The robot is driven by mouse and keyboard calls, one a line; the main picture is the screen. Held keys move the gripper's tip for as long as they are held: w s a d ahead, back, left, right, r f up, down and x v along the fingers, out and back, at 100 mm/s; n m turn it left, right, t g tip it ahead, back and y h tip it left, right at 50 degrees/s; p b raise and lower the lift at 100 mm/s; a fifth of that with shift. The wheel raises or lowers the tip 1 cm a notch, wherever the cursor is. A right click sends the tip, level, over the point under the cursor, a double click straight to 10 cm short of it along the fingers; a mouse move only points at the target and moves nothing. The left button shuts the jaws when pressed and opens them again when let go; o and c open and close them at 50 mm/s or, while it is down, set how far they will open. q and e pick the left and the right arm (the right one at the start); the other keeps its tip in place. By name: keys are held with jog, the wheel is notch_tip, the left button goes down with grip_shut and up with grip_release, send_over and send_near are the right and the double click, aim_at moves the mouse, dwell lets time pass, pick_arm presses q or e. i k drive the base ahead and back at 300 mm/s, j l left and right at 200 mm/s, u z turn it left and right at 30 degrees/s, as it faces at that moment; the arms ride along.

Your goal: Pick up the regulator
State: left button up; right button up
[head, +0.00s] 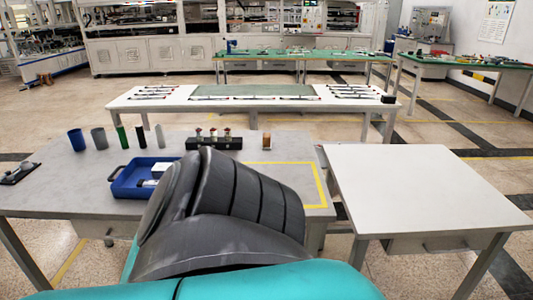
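I cannot tell for sure which thing is the regulator. Several small brass-and-dark fittings (213,133) stand in a black block (222,143) at the back of the grey table (70,195). A small brown-and-white item (267,141) stands alone to the right of the block. A blue tray (124,185) on the table holds a white box (161,169) and another small light item. My own arm, dark ribbed and teal, fills the lower middle and hides part of the tray and table. Neither of my grippers shows.
A blue cup (76,140), a grey cup (99,138) and several upright cylinders line the table's back left. A dark device (20,172) lies at the left edge. A yellow outline (321,185) marks the right side. A bare white table (420,185) stands to the right.

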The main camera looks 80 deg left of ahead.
aim_at(158, 170)
jog(key=u, duration=0.9)
jog(key=k+u, duration=0.1)
jog(key=u, duration=0.8)
jog(key=k+u, duration=0.1)
jog(key=u, duration=1.25)
jog(key=i+l, duration=0.2)
jog(key=i, duration=0.2)
jog(key=i+l, duration=0.2)
jog(key=i, duration=0.15)
jog(key=u, duration=0.35)
jog(key=i+l+u, duration=0.1)
jog(key=u, duration=0.3)
jog(key=i+u, duration=0.1)
jog(key=u, duration=0.25)
jog(key=l, duration=0.05)
